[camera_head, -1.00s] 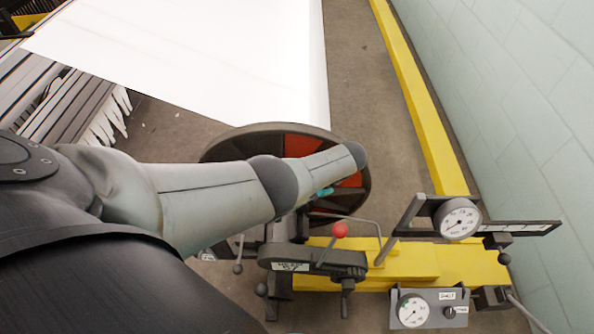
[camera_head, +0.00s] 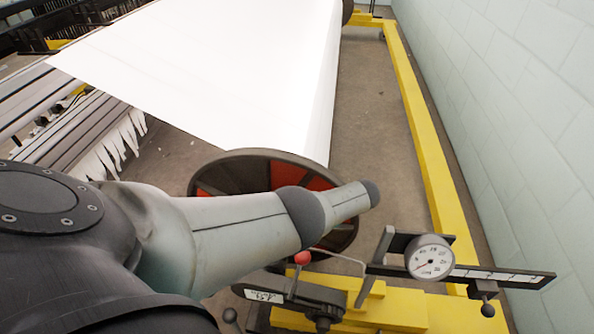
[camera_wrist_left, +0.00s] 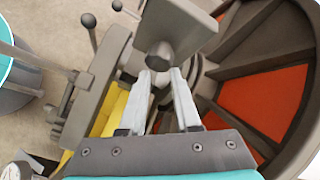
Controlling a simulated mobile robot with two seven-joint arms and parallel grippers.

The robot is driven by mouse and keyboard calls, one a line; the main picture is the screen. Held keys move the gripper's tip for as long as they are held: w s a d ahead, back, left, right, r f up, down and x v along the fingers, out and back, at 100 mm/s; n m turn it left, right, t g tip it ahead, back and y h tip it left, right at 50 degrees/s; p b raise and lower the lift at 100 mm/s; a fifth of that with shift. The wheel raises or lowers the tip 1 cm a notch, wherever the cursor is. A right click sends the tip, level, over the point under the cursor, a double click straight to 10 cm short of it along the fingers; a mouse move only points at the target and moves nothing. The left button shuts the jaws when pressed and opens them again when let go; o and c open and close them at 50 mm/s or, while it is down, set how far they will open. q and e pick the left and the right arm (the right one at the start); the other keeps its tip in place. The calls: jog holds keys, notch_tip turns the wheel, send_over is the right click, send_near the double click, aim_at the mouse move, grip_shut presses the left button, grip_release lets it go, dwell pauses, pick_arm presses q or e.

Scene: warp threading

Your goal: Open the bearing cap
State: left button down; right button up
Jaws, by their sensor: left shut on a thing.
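My left gripper (camera_wrist_left: 161,76) shows in the left wrist view with its two pale fingers shut on a round grey knob (camera_wrist_left: 160,54). The knob sits against a grey block, which looks like the bearing cap (camera_wrist_left: 190,22). The block appears tilted, but I cannot tell how far it stands open. The dark hub and spoked beam flange (camera_wrist_left: 262,70) with red panels are just right of the fingers. In the head view my left arm covers the bearing and its gripper; the flange (camera_head: 232,174) shows behind it. My right gripper is not in view.
A grey lever with a red ball (camera_head: 302,258) and a dial gauge (camera_head: 430,257) on a dark bar stand at the lower right. A yellow frame rail (camera_head: 420,130) runs along the pale wall (camera_head: 520,110). White warp sheet (camera_head: 210,70) spans the back.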

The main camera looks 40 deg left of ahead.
pick_arm(q)
jog(key=shift+s+d+f, duration=0.4)
jog(key=shift+d+f, duration=0.2)
jog(key=shift+d, duration=0.2)
jog(key=c, duration=1.5)
grip_release()
jog(key=shift+r, duration=0.1)
jog(key=shift+o, duration=0.6)
jog(key=shift+r, duration=0.15)
jog(key=o, duration=0.9)
jog(key=shift+w+a, duration=0.15)
jog(key=shift+w, duration=0.05)
jog(key=shift+r, duration=0.1)
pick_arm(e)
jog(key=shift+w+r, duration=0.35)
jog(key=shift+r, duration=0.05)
